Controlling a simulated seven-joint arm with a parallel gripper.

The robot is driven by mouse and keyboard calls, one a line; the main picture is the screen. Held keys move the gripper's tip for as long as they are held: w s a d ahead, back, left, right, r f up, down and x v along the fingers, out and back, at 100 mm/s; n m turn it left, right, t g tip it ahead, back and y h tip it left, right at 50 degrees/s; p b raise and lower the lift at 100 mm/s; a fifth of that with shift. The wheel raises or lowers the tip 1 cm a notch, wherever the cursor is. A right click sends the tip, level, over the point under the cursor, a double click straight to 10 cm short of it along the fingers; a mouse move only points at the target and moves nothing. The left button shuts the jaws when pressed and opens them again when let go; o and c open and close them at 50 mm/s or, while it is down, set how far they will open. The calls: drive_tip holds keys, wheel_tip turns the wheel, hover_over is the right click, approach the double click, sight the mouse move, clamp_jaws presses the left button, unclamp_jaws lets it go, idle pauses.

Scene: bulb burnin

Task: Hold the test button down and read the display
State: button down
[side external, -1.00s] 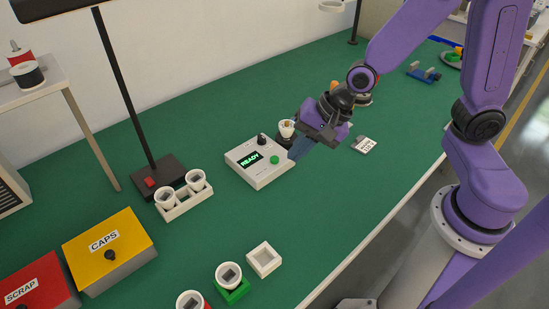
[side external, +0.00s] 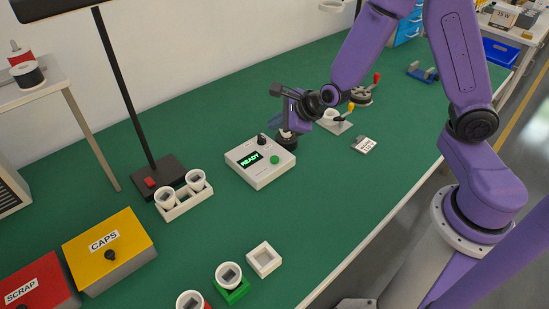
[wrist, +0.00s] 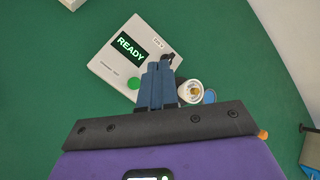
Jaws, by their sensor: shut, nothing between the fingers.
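The white tester (side external: 262,176) stands on the green bench. Its display (side external: 250,158) reads READY in green, also legible in the wrist view (wrist: 131,46). The round green test button (side external: 275,160) is uncovered; in the wrist view the button (wrist: 133,82) lies just left of my fingers. A black knob (side external: 262,139) sits on the tester's far side. My gripper (wrist: 160,70) is shut and empty, beyond the tester in the side view, where its fingertips are hard to make out. A white bulb (wrist: 190,92) shows right of the fingers. Contact with the tester cannot be told.
A rack with two white bulbs (side external: 184,205) stands left of the tester, beside the black lamp stand (side external: 158,177). A yellow CAPS box (side external: 108,252) and red SCRAP box (side external: 38,285) are front left. A small label card (side external: 363,145) lies right.

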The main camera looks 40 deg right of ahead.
sight(277, 160)
drive_tip(key=shift+f, duration=4.4)
drive_tip(key=shift+f, duration=0.1)
drive_tip(key=shift+f, duration=0.35)
drive_tip(key=shift+f, duration=0.45)
idle(0.6)
drive_tip(key=shift+r, duration=0.9)
drive_tip(key=shift+r, duration=2.5)
